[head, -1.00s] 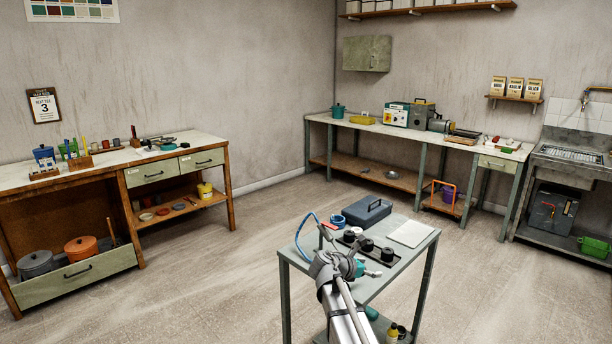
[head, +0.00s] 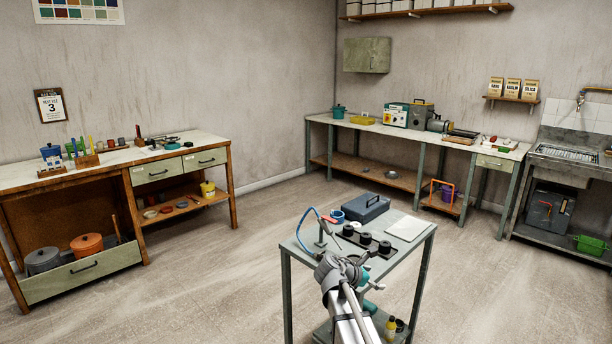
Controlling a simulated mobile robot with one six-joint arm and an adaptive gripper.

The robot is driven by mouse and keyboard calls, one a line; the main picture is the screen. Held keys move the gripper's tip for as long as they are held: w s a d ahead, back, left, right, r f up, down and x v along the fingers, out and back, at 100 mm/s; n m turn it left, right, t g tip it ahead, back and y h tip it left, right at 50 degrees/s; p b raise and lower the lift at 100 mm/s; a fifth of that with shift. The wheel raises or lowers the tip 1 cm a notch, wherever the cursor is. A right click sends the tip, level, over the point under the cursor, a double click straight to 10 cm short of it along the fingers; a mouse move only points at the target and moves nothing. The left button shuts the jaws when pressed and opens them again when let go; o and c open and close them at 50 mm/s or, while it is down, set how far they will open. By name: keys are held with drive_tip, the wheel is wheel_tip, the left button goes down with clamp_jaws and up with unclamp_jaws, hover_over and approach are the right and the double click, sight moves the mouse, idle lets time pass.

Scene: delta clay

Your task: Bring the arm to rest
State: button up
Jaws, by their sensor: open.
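My arm reaches up from the bottom of the head view over a small grey table (head: 300,252). My gripper (head: 366,270) is at the arm's far end, above the near part of the table top. It is small and partly covered by my own wrist, so its fingers do not show clearly. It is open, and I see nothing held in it. A black tray with several round black pieces (head: 366,238) lies just beyond it.
A blue-grey case (head: 367,208), a blue roll (head: 337,216) and a white board (head: 407,228) lie on the table's far part. A workbench (head: 100,165) stands left, a long bench (head: 400,132) behind, a sink (head: 568,153) right. The floor between is clear.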

drive_tip(key=s+a+f+m+g+y, duration=0.1)
drive_tip(key=s+f+m+g+y, duration=0.2)
drive_tip(key=s+m, duration=0.45)
drive_tip(key=s+a+f+m+g+y, duration=0.1)
drive_tip(key=s+f+m+y, duration=0.3)
drive_tip(key=s+m, duration=0.35)
drive_tip(key=s+a+f+m+g+y, duration=0.2)
drive_tip(key=s+f+m+y, duration=0.15)
drive_tip(key=s+m, duration=0.4)
wheel_tip(320, 180, up, 15)
drive_tip(key=s+p, duration=0.1)
drive_tip(key=p, duration=1.3)
drive_tip(key=shift+s+n, duration=0.35)
drive_tip(key=shift+s, duration=0.05)
drive_tip(key=shift+d+y, duration=0.1)
drive_tip(key=shift+y, duration=0.15)
